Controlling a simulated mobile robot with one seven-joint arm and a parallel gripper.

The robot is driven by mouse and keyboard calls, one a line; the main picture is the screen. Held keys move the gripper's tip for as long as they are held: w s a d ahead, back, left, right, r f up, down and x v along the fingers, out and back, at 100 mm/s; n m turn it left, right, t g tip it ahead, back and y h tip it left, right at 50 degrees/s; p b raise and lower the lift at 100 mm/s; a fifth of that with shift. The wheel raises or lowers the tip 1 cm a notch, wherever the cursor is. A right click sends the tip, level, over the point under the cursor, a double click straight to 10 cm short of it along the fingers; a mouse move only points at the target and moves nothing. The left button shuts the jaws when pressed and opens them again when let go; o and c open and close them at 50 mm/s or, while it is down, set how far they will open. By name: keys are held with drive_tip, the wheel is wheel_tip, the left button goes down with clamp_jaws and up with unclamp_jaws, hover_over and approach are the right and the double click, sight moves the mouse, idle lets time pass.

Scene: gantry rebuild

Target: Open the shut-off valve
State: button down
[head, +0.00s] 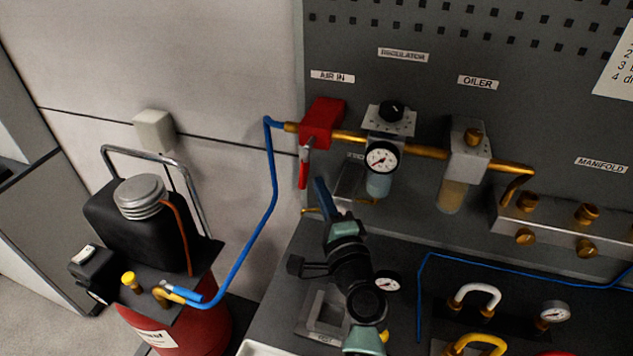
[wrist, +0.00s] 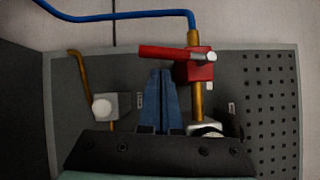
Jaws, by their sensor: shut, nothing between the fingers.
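The shut-off valve (head: 322,122) is a red block on the brass line under the AIR IN label. Its red lever (head: 304,167) hangs down, across the run of the pipe. In the wrist view the valve (wrist: 200,68) sits right of centre and its lever (wrist: 165,52) points left, crosswise to the brass pipe. My gripper (head: 320,182) is just below the valve, to the right of the lever's lower end. Its blue fingers are together and empty. In the wrist view the fingertips (wrist: 161,72) lie just under the lever. I cannot tell whether they touch it.
The regulator with its gauge (head: 381,158) and the oiler (head: 465,165) stand right of the valve. A blue hose (head: 272,180) runs from the valve to the red compressor tank (head: 200,325) at left. A gauge (head: 388,284) is beside my arm.

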drive_tip(key=shift+w+a, duration=0.25)
drive_tip(key=shift+a, duration=0.25)
drive_tip(key=shift+b, duration=0.3)
drive_tip(key=shift+a+m+b, duration=0.15)
drive_tip(key=shift+m+b, duration=0.15)
drive_tip(key=shift+b, duration=0.25)
